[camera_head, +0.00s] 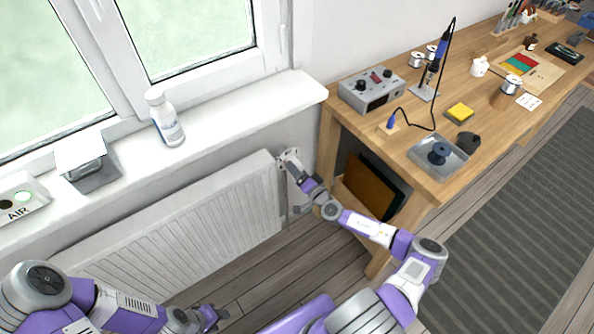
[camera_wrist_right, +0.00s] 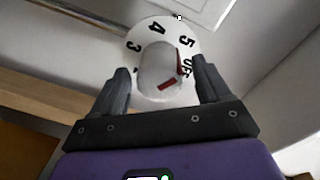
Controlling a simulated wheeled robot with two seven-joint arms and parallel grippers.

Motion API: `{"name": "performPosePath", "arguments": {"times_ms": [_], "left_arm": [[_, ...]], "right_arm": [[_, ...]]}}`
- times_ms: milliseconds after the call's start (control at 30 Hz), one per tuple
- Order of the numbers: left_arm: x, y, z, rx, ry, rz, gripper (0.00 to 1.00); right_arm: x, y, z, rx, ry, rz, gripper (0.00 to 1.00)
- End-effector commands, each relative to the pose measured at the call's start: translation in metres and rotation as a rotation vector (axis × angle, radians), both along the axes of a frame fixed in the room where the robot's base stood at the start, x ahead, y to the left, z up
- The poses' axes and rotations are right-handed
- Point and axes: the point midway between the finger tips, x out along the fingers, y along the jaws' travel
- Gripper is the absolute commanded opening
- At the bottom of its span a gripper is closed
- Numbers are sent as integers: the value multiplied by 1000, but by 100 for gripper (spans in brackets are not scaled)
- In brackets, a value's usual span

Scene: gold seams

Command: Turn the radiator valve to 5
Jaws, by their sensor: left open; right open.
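The radiator valve (camera_head: 290,156) is at the right end of the white radiator (camera_head: 180,212), below the window sill. In the right wrist view its white dial plate (camera_wrist_right: 146,32) shows the numbers 3, 4 and 5. The pale round knob (camera_wrist_right: 157,66) is in the middle, with red marks at its right and lower edge. My right gripper (camera_wrist_right: 160,72) is open, one finger on each side of the knob; contact cannot be told. It also shows at the valve in the head view (camera_head: 291,168). My left gripper (camera_head: 214,318) is open and empty, low in front of the radiator.
The wooden workbench (camera_head: 400,157) stands right of the valve, with a grey control box (camera_head: 370,92) and a metal tray (camera_head: 455,166) on top. The sill (camera_head: 225,118) above the radiator holds a white bottle (camera_head: 166,120). Bare floor lies in front of the radiator.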

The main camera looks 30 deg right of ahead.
Motion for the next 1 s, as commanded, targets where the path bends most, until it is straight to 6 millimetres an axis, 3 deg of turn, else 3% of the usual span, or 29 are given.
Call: {"name": "performPosePath", "arguments": {"times_ms": [433, 1000], "left_arm": [[0, 0, 13, 0, 0, 0, 43], [0, 0, 13, 0, 0, 0, 43]], "right_arm": [[-64, -4, 2, 2, 1, -2, 77], [-71, -4, 3, 1, 1, 0, 77]]}}
